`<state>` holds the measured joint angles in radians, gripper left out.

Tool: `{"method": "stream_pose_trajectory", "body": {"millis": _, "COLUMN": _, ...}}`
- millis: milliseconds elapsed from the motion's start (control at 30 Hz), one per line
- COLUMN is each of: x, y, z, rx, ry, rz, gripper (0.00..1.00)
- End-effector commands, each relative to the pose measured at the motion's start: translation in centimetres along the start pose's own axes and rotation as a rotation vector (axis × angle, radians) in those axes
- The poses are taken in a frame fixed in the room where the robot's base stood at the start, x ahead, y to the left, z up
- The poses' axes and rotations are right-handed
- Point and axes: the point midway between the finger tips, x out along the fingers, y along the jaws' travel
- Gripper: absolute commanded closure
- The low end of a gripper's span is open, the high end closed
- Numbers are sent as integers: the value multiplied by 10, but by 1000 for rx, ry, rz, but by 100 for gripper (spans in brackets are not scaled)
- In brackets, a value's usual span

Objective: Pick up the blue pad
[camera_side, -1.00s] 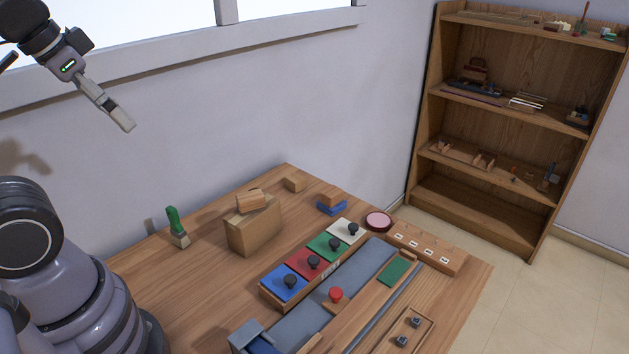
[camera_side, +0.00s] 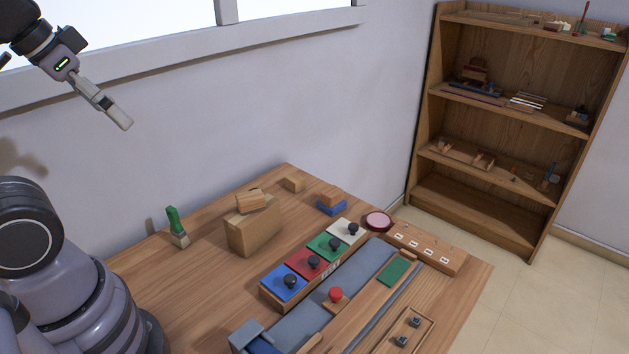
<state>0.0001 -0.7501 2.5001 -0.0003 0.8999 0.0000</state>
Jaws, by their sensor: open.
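My gripper (camera_side: 121,117) is high at the upper left, in front of the wall and well above the table, seen edge-on. It is open, and nothing shows in it. A blue square pad (camera_side: 278,286) with a black knob lies at the near left end of a row of coloured pads. Red (camera_side: 299,265), green (camera_side: 321,248) and white (camera_side: 342,231) pads with like knobs follow it in the wooden holder. My gripper is far from both blue pieces.
A cardboard-coloured box (camera_side: 255,231) with a wooden block on top stands left of the row. A green-handled brush (camera_side: 175,225) stands at the left. A red knob (camera_side: 336,294) and grey strip (camera_side: 372,262) lie right. A pink round dish (camera_side: 378,221) is behind.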

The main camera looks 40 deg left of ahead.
Motion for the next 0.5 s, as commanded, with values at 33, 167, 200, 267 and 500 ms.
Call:
{"method": "stream_pose_trajectory", "body": {"millis": 33, "x": 0, "y": 0, "z": 0, "rx": 0, "ry": 0, "rz": 0, "gripper": 20}}
{"method": "stream_pose_trajectory", "body": {"millis": 167, "x": 0, "y": 0, "z": 0, "rx": 0, "ry": 0, "rz": 0, "gripper": 23}}
{"method": "stream_pose_trajectory", "body": {"millis": 200, "x": 0, "y": 0, "z": 0, "rx": 0, "ry": 0, "rz": 0, "gripper": 23}}
{"method": "stream_pose_trajectory", "body": {"millis": 267, "x": 0, "y": 0, "z": 0, "rx": 0, "ry": 0, "rz": 0, "gripper": 23}}
{"method": "stream_pose_trajectory", "body": {"millis": 500, "x": 11, "y": 2, "z": -21, "rx": -2, "ry": 18, "rz": 6, "gripper": 23}}
